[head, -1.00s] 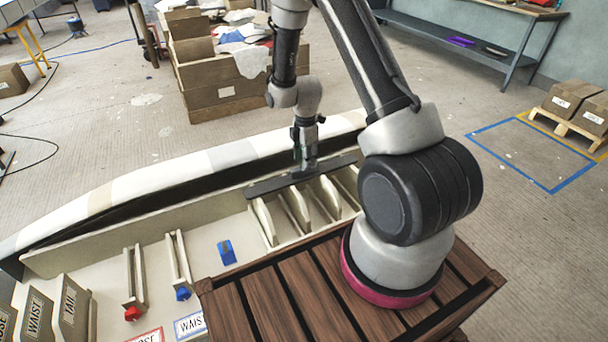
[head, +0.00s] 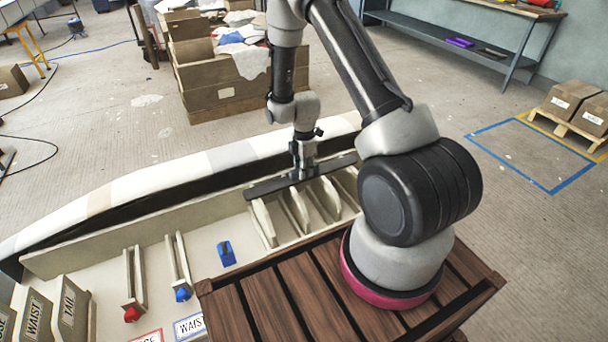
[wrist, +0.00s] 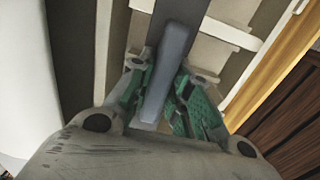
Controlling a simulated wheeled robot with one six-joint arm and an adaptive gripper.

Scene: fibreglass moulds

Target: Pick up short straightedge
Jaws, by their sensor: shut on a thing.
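The short straightedge is a dark grey bar (head: 268,189) lying across the tops of the upright pale slotted dividers in the head view. A blue-grey handle-like ridge stands on it in the wrist view (wrist: 172,58). My gripper (head: 302,172) is over the middle of the bar, pointing down. In the wrist view my gripper (wrist: 160,98) has its green-padded fingers on both sides of the ridge, shut on it. The bar still appears to rest on the dividers; I cannot tell whether there is a gap.
Pale dividers (head: 264,222) stand under the bar. A long mould (head: 190,172) runs behind the bench. A blue block (head: 226,253) and two slotted holders with red (head: 132,313) and blue (head: 183,294) ends sit left. Cardboard boxes (head: 225,95) stand behind.

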